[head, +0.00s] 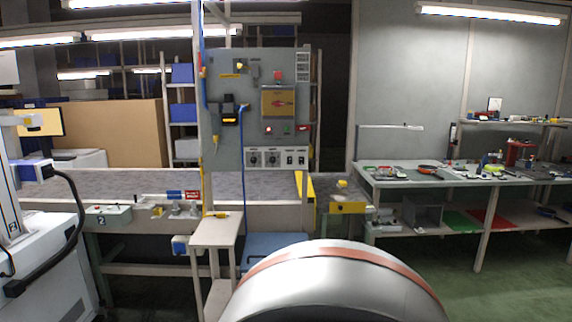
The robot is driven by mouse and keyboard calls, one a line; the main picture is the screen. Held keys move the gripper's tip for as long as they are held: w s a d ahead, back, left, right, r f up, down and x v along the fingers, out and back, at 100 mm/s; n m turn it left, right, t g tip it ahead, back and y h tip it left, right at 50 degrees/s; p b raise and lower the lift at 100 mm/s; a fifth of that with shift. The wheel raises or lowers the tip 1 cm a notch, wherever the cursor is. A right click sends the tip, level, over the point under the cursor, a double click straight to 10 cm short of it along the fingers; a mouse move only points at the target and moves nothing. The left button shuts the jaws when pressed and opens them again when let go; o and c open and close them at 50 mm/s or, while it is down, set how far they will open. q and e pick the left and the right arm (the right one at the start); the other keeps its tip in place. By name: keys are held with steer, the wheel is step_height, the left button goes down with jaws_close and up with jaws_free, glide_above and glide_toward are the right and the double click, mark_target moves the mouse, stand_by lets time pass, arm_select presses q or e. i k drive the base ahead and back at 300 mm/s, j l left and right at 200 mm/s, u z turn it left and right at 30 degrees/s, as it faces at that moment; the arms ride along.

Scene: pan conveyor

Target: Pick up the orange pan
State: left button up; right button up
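A small orange, rounded, shallow thing (428,168) lies on the workbench (362,180) at the right. It looks like the orange pan, but it is far off and too small to make out its details. Neither of my grippers is in view. I cannot see whether they hold anything.
Tools and small parts lie around it on the bench, with a red container (519,153) farther right. A conveyor (110,184) runs behind a control panel (262,110). A small side table (216,231) stands before it. Green floor (460,285) is open at the lower right.

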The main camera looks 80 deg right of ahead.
mark_target(432, 172)
steer(key=z, duration=3.55)
